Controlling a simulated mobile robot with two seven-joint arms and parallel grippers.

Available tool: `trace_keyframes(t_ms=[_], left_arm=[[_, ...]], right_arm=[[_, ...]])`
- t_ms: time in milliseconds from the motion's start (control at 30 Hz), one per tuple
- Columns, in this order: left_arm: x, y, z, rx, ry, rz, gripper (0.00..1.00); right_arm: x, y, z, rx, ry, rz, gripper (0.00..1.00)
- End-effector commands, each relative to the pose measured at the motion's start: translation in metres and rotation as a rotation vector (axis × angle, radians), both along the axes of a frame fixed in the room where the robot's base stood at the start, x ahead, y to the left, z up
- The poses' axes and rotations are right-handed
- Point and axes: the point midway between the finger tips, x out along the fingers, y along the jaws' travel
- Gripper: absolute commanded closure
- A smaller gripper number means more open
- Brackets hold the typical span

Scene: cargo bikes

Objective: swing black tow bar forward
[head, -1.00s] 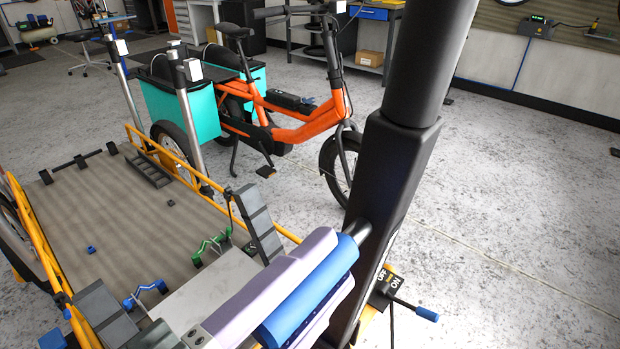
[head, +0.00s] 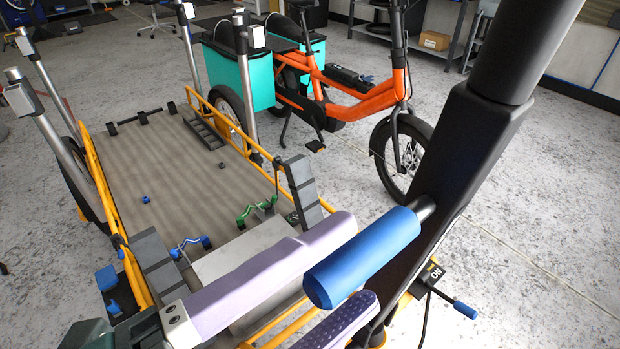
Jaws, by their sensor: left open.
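The black tow bar (head: 458,178) stands at a slant on the right, its upper end leaning right and running out of the top of the picture. A blue cylindrical handle (head: 375,252) sticks out of its left side on a short metal pin. My left gripper (head: 352,262) comes in from the lower left with pale lavender fingers. One finger lies on the upper left side of the handle, the other below it. The jaws are open around the handle; whether they touch it I cannot tell. The bar's foot is partly hidden by the lower finger. My right gripper is not in view.
An orange-railed trailer bed (head: 170,185) with upright posts fills the left. An ON/OFF switch block (head: 432,272) with a blue-tipped lever (head: 464,309) sits beside the bar's foot. An orange cargo bike (head: 350,95) stands behind. The floor at right is clear.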

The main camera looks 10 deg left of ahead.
Motion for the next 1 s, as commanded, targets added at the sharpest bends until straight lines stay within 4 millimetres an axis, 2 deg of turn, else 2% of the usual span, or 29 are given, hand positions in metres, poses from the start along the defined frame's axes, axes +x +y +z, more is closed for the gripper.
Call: trace_keyframes(t_ms=[200,400,900,1000], left_arm=[[-0.032,0.024,-0.002,0.002,0.004,-0.001,0.38],[-0.046,0.036,0.000,0.001,0.000,0.000,0.38],[-0.048,0.037,0.000,0.000,0.000,0.000,0.38],[-0.041,0.041,0.002,-0.002,0.025,0.030,0.38]], right_arm=[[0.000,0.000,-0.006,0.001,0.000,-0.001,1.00],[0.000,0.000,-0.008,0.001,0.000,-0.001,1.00],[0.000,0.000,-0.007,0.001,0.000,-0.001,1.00],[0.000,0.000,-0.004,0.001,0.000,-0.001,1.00]])
